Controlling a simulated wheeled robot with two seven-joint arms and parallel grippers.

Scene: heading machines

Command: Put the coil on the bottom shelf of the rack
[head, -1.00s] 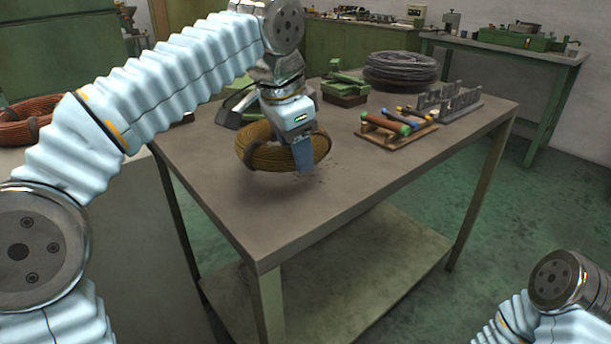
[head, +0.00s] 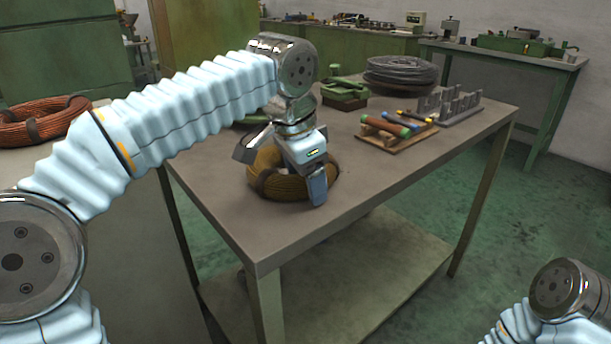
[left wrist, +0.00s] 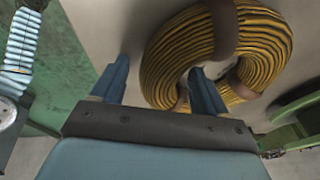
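A yellow-brown coil (head: 293,185) with dark bands lies on the near workbench top (head: 270,232). It also shows in the left wrist view (left wrist: 265,45). My left gripper (head: 316,190) is down at the coil with its fingers apart. In the left wrist view, one finger of the left gripper (left wrist: 158,85) is outside the ring and the other is over its central hole. A gap shows between the outer finger and the coil. My right gripper is out of view. I cannot make out a separate rack; the workbench has a low shelf (head: 345,275).
A reddish coil (head: 40,122) lies on a surface at the left. A grey wire coil (head: 400,72), a green fixture (head: 345,92), a wooden tray of handled tools (head: 395,142) and a grey slotted holder (head: 450,105) stand farther back. The bench's front part is clear.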

